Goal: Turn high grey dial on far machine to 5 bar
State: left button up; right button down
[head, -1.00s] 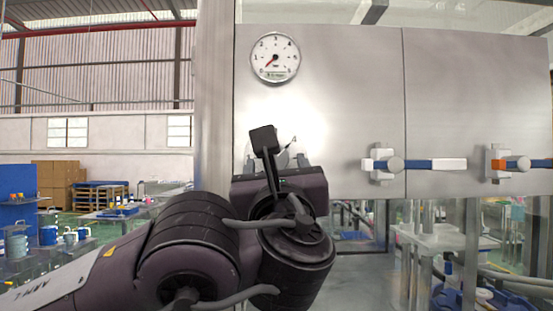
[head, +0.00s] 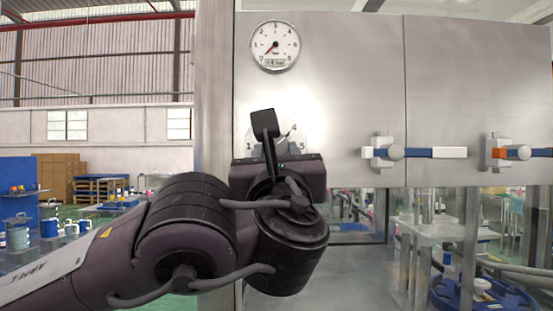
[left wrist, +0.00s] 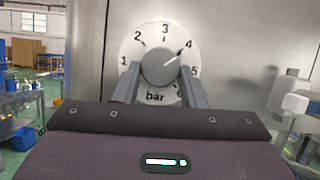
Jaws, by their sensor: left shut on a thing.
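The grey dial knob (left wrist: 160,66) sits on a white round scale (left wrist: 133,47) marked in bar, on the front of the metal machine. Its pointer mark points at about 4 in the left wrist view. My left gripper (left wrist: 159,80) is shut on the knob, with one finger on each side. In the head view my left wrist hides most of the dial; part of its scale (head: 291,133) shows behind it. A round gauge (head: 274,46) sits above, its red needle toward the lower left and a small green readout below that seems to say 4 bar. My right gripper is not in view.
Two latches with a blue-and-white handle (head: 432,152) and a blue-and-orange handle (head: 540,152) stick out of the machine's panel (head: 340,90) to the right of my left arm. A vertical metal post (head: 214,100) stands at the panel's left edge.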

pick_arm(q)
jog(key=shift+a+r+m+g+h+b, duration=0.2)
jog(key=shift+m+h+b, duration=0.8)
jog(key=shift+m, duration=0.95)
jog(key=shift+a+f+m+g+h+b, duration=0.2)
jog(key=shift+m+h+b, duration=0.8)
jog(key=shift+m, duration=1)
jog(key=shift+a+r+m+g+h+b, duration=0.1)
jog(key=shift+m+g+h+b, duration=0.2)
jog(key=shift+m+h+b, duration=1.15)
jog(key=shift+m+y+p, duration=0.25)
jog(key=shift+m+p, duration=0.3)
jog(key=shift+m, duration=0.25)
jog(key=o, duration=1)
